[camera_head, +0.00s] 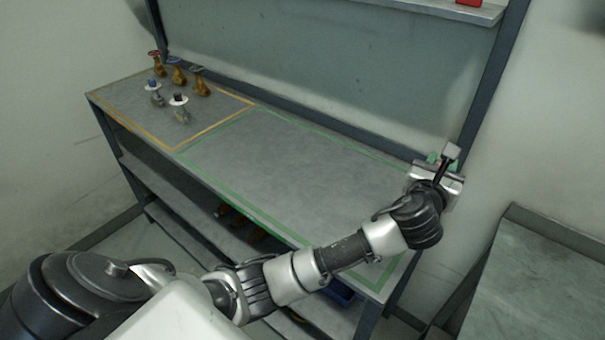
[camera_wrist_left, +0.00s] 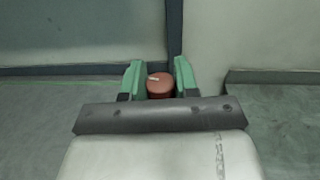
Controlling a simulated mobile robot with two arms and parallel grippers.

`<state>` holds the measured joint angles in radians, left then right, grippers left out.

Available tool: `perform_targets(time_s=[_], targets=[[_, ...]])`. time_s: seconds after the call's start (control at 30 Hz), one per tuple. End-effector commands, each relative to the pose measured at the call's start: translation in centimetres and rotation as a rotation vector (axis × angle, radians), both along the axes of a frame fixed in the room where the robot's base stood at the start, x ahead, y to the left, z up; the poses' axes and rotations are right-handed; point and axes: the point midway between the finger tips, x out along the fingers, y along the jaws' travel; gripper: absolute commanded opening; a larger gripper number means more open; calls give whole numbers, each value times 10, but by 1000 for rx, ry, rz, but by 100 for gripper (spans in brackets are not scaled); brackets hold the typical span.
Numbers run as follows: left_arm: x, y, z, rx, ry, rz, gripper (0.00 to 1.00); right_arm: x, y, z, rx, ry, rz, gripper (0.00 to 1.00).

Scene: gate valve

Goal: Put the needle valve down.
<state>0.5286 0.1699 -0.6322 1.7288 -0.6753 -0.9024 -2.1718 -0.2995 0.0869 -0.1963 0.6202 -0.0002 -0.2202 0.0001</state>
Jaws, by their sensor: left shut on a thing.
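My left gripper (camera_head: 441,160) is at the right end of the workbench, near its back corner, in the head view. In the left wrist view its green fingers (camera_wrist_left: 159,72) stand on either side of a round reddish-brown knob (camera_wrist_left: 160,87) with a pale mark on top. I take the knob to be the top of the needle valve, and the gripper is shut on it. The valve's body is hidden behind the gripper, so I cannot tell whether it touches the bench. My right gripper is not in view.
The green-outlined area (camera_head: 290,175) of the bench is bare where I see it. The orange-outlined area (camera_head: 125,103) on the left holds several valves, with red, blue and dark tops. A bench post (camera_head: 485,85) rises close behind the gripper. Another grey surface (camera_head: 540,275) stands at right.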

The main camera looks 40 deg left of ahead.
Motion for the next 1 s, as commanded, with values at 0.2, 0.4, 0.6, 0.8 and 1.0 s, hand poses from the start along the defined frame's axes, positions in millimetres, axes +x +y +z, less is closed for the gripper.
perform_targets(time_s=[0.2,0.4,0.6,0.8,1.0], targets=[[16,-14,21,11,-2,-11,0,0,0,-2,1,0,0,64],[9,1,11,13,2,-8,0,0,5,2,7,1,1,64],[-14,38,-15,14,3,-8,0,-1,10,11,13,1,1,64],[-34,72,-38,13,1,-9,0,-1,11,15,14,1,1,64],[-42,87,-48,10,-2,-10,0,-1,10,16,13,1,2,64]])
